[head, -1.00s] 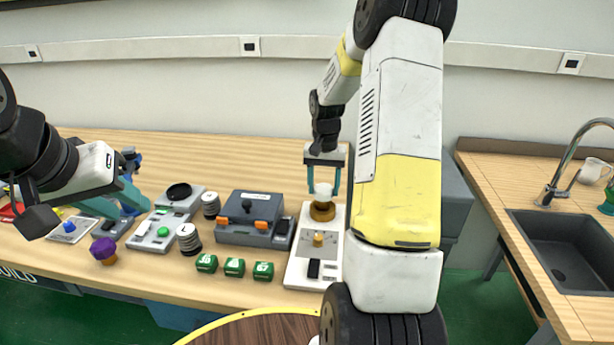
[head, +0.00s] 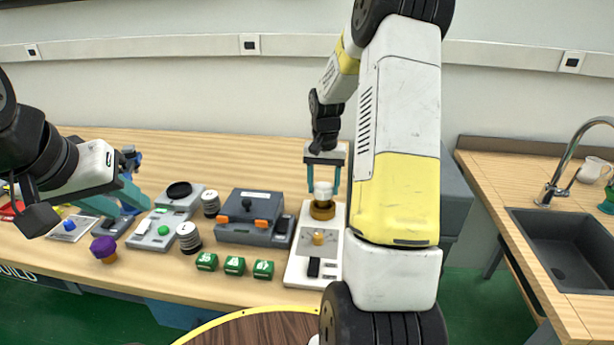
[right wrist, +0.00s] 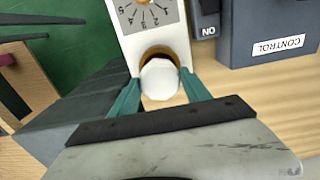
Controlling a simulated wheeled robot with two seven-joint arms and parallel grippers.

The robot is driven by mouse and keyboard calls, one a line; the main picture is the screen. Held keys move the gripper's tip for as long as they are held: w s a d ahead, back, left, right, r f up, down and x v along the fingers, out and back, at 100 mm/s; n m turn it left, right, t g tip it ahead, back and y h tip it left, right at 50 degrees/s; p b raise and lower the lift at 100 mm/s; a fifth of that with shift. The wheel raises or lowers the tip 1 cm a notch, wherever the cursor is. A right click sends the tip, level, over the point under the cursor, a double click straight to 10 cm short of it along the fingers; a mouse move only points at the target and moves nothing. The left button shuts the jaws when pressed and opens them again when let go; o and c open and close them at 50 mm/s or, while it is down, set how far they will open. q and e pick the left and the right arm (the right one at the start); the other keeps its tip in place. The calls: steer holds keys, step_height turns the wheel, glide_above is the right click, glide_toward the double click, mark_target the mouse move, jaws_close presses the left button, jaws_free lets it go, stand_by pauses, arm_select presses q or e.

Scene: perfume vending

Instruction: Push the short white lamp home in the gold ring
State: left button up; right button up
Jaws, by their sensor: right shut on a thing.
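The short white lamp (head: 323,190) stands upright at the gold ring (head: 322,210) on the white panel (head: 303,262). In the right wrist view the lamp (right wrist: 160,79) covers most of the gold ring (right wrist: 158,52), so how deep it sits cannot be told. My right gripper (head: 323,192) points down over the ring and is shut on the lamp, one teal finger on each side. My left gripper (head: 138,203) is far to the left, away from the lamp; its fingers overlap in view.
A grey box with orange latches (head: 249,218) stands just left of the panel. Three green numbered blocks (head: 234,265) lie in front of it. A purple knob (head: 103,248) and small grey devices are further left. A sink (head: 565,250) is at the right.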

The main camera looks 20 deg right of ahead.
steer(key=shift+f, duration=1.6)
stand_by(1.8)
steer(key=o, duration=1.6)
steer(key=shift+r, duration=0.15)
steer(key=shift+r, duration=3.4)
steer(key=s+a+r+n+t, duration=0.1)
steer(key=s+a+r+t, duration=0.15)
steer(key=s+r, duration=0.3)
steer(key=s+a+r+n+t, duration=0.1)
steer(key=s+a+r+n, duration=0.1)
steer(key=s+a+r, duration=0.35)
steer(key=s+a+r+n+t, duration=0.1)
steer(key=s+r, duration=0.1)
steer(key=s, duration=0.2)
steer(key=s+a+r+n+y, duration=0.1)
steer(key=s+a+r, duration=0.1)
steer(key=s, duration=0.2)
steer(key=s+a+r+t+y, duration=0.1)
steer(key=s+a+r, duration=0.1)
steer(key=s, duration=0.3)
steer(key=shift+n+t, duration=0.35)
steer(key=shift+n, duration=0.05)
